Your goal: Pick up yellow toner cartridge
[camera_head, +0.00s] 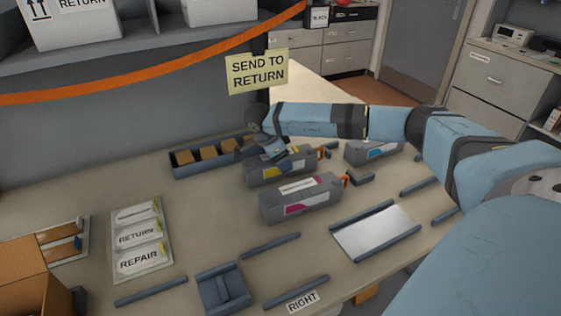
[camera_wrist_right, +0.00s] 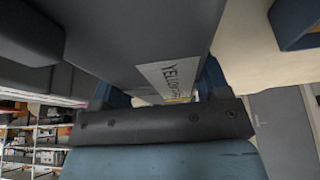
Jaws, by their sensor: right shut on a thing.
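The yellow toner cartridge (camera_head: 275,174) is a grey box with a yellow patch, in the middle of the table in the head view. My right gripper (camera_head: 268,153) reaches over it from the right and is shut on it. The gripper covers part of its top. In the right wrist view the cartridge's grey body (camera_wrist_right: 150,35) fills the top, with a white label reading "YELLOW" close to the gripper. I cannot tell if the cartridge is clear of the table. My left gripper is not in view.
A magenta cartridge (camera_head: 300,198) lies just in front, and a cyan one (camera_head: 372,151) stands behind to the right. A blue tray (camera_head: 183,170) with brown blocks is at the left. A white plate between rails (camera_head: 376,232) lies front right. Labelled cards (camera_head: 140,240) lie left.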

